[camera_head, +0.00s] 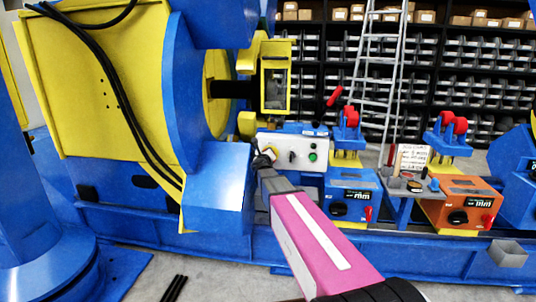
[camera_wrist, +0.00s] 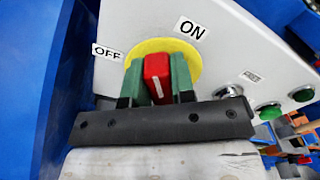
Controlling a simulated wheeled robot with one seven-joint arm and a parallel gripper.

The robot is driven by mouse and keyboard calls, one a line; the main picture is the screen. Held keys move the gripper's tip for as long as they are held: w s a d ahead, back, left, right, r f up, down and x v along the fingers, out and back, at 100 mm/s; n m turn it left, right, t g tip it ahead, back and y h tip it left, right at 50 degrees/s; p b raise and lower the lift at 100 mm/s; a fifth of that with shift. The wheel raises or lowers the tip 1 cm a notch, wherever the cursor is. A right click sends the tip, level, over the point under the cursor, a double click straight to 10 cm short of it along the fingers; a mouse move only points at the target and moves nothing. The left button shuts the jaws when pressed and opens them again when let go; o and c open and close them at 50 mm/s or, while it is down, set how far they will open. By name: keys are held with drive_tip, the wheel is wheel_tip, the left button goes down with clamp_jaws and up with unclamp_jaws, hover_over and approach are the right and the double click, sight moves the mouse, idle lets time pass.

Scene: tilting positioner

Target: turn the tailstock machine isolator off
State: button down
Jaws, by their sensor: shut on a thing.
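The isolator's red handle (camera_wrist: 157,68) sits on a yellow disc (camera_wrist: 192,58) on a white control box (camera_head: 308,144). In the wrist view an OFF label (camera_wrist: 107,52) is left of the disc and an ON label (camera_wrist: 190,29) is above right. My gripper (camera_wrist: 157,82) is shut on the handle, a green finger on each side. The handle's white line runs nearly up and down in that view, tilted slightly left at the top. It does not clearly point at either label. In the head view my gripper (camera_head: 262,158) reaches the box's left end and hides most of the handle.
A black knob (camera_head: 291,156) and a green button (camera_head: 312,156) are right of the isolator on the box. A blue housing (camera_head: 222,185) stands close on the left. Blue (camera_head: 350,190) and orange (camera_head: 462,204) machines stand to the right.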

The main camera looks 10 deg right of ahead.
drive_tip(key=n, duration=0.5)
drive_tip(key=shift+a+f+n, duration=0.3)
drive_tip(key=shift+f, duration=0.1)
drive_tip(key=n, duration=0.5)
drive_tip(key=shift+w+a+f, duration=0.1)
drive_tip(key=shift+f, duration=0.3)
drive_tip(key=c, duration=1)
unclamp_jaws()
drive_tip(key=shift+o, duration=0.2)
drive_tip(key=v, duration=1)
drive_tip(key=shift+s, duration=0.4)
drive_tip(key=shift+a+n, duration=0.15)
drive_tip(key=shift+n, duration=0.25)
